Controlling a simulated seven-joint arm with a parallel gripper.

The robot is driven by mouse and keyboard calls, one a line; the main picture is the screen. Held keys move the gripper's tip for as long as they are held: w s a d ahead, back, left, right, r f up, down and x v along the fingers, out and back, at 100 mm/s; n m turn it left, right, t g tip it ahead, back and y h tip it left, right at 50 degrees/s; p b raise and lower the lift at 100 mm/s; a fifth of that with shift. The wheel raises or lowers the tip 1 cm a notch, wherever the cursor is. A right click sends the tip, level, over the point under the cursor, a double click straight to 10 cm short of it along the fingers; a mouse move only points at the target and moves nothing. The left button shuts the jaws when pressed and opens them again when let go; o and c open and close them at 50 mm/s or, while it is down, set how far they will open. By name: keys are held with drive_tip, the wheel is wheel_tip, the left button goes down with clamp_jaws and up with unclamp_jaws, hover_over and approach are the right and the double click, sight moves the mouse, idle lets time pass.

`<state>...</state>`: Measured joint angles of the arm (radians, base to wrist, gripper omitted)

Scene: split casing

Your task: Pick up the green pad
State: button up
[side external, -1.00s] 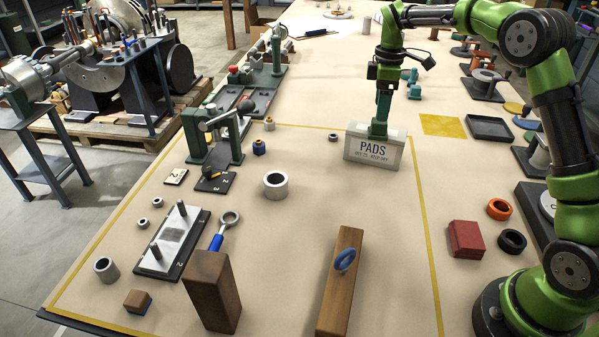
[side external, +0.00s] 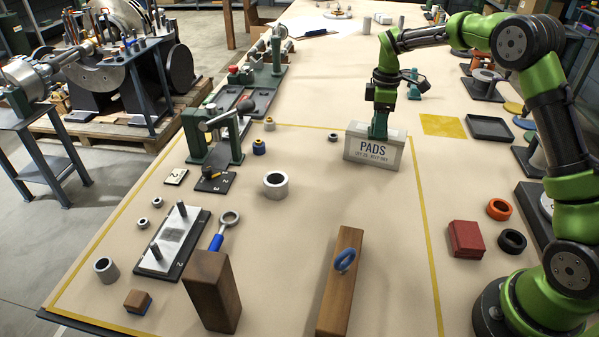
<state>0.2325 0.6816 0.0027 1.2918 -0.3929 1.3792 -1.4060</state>
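A pale box (side external: 374,152) lettered PADS stands upright on the table, right of centre. My gripper (side external: 378,130) points down at the top of this box. Its fingertips are at or inside the box top, so I cannot tell whether they are open or shut. I cannot make out a green pad; any pad in the box is hidden by its front wall and my gripper.
A yellow square (side external: 443,126) and a dark tray (side external: 490,128) lie right of the box. A small dark ring (side external: 333,137) lies to its left. A wooden block (side external: 340,280) with a blue ring stands in front. The table between is clear.

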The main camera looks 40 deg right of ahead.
drive_tip(key=c, duration=0.4)
drive_tip(key=shift+r, duration=0.15)
drive_tip(key=shift+r, duration=0.6)
wheel_tip(320, 180, up, 2)
drive_tip(key=shift+r, duration=0.1)
drive_tip(key=s+a+r, duration=0.1)
drive_tip(key=s+a, duration=0.2)
drive_tip(key=s, duration=1.1)
hover_over(389, 137)
drive_tip(key=shift+f, duration=2.2)
